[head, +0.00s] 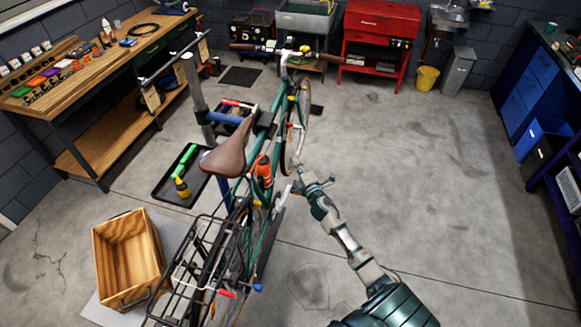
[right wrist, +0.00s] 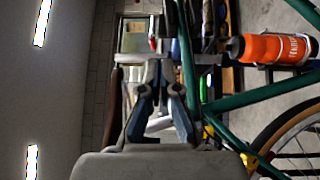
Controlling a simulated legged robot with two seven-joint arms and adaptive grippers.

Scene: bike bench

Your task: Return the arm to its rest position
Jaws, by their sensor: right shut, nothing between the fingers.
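My right arm reaches from the lower right of the head view toward the bicycle. Its right gripper (head: 300,172) is close beside the green bicycle frame, near the orange bottle (head: 264,171). The right wrist view shows the gripper (right wrist: 168,60) shut and empty, with the green bicycle frame (right wrist: 255,97) to its right. The orange bottle (right wrist: 272,48) also shows there, apart from the fingers. Whether the gripper touches the bicycle cannot be told. My left gripper is not in view.
The bicycle has a brown saddle (head: 226,158) and a black rear rack (head: 190,268). A wooden crate (head: 128,262) and a black tray (head: 163,189) lie left of it. A wooden workbench (head: 88,78) stands at the left. The floor (head: 420,190) to the right is open.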

